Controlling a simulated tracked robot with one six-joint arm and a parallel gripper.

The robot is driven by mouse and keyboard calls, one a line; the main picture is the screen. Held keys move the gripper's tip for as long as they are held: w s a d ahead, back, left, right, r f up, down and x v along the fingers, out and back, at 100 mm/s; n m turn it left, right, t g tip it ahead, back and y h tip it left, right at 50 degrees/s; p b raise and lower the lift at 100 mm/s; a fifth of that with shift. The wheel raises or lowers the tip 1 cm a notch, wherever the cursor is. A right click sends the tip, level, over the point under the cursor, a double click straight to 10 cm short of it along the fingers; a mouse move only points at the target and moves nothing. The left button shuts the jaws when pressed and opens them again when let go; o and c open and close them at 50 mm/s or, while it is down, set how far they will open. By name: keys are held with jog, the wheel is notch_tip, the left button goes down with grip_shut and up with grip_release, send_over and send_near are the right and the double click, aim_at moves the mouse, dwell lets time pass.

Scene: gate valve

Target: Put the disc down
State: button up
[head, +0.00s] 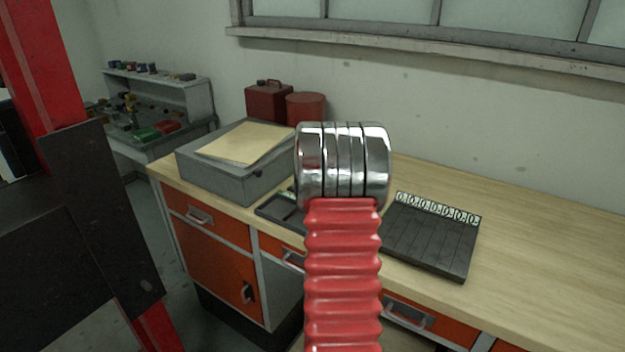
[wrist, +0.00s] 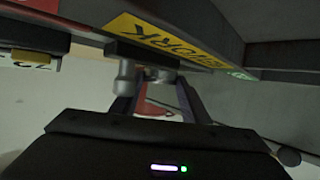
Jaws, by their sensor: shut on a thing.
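In the wrist view my gripper (wrist: 155,84) reaches away from its black body, with its two dark fingers closing in toward each other. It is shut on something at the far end. The disc cannot be made out clearly; the grip is dim and small. Two short grey cylindrical parts and a dark block show by the fingertips. A red curved thing (wrist: 152,108) shows between the fingers, and I cannot tell whether it is held or lies behind. My gripper does not show in the head view.
A wooden workbench (head: 540,235) carries a black slotted tray (head: 430,245), a grey box (head: 220,178) with paper, and a dark tray (head: 272,207), partly hidden. Red cans (head: 268,102) stand behind. The bench's right side is clear. A yellow label (wrist: 170,42) hangs close above my gripper.

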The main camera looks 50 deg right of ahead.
jog(key=o, duration=1.5)
jog(key=shift+s+a+f, duration=0.1)
jog(key=shift+s+f, duration=0.15)
jog(key=shift+f, duration=0.75)
jog(key=shift+c, duration=0.2)
jog(key=shift+w+r, duration=0.1)
jog(key=shift+r, duration=0.35)
jog(key=shift+y, duration=0.3)
jog(key=v, duration=1.2)
jog(key=shift+w+r, duration=0.2)
jog(key=shift+r, duration=0.2)
